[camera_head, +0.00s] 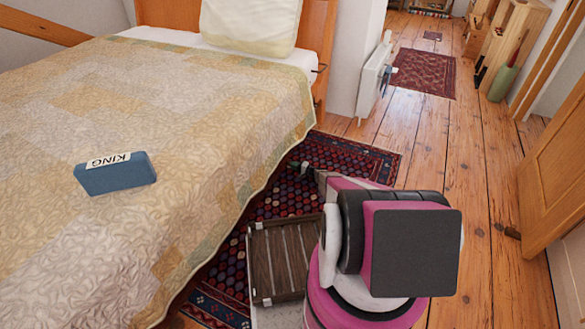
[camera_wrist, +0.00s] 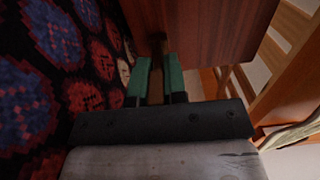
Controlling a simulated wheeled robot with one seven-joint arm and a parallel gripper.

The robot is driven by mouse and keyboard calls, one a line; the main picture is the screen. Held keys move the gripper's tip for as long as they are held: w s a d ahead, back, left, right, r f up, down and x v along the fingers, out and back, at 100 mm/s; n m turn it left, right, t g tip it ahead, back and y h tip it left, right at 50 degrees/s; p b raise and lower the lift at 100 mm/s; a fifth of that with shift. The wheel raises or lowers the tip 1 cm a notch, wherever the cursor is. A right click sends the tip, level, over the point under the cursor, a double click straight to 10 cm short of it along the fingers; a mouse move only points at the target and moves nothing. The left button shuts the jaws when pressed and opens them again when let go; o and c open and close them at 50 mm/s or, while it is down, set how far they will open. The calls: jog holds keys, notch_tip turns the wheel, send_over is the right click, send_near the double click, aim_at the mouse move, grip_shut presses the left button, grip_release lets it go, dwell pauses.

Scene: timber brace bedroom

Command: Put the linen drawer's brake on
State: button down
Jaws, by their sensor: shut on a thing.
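In the wrist view my gripper (camera_wrist: 158,84) has its two green-padded fingers closed on a narrow brown piece (camera_wrist: 156,86), which looks like the brake lever. The piece runs up to the underside of a reddish-brown wooden box (camera_wrist: 215,35), which looks like the linen drawer. The lever's far end and pivot are not clear. In the head view my gripper (camera_head: 304,169) is low over the patterned rug beside the bed, partly hidden by my arm. I cannot make out the drawer or the brake in that view.
The bed (camera_head: 150,120) fills the left, with a blue box labelled KING (camera_head: 116,178) on its quilt. A dark slatted wooden crate (camera_head: 281,262) is beside my arm. The patterned rug (camera_head: 350,160) lies along the bed. Bare floor (camera_head: 480,180) is open to the right, before a wooden door (camera_head: 555,165).

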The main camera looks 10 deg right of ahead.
jog(key=c, duration=1.2)
grip_release()
jog(key=shift+o, duration=0.2)
jog(key=shift+d, duration=0.1)
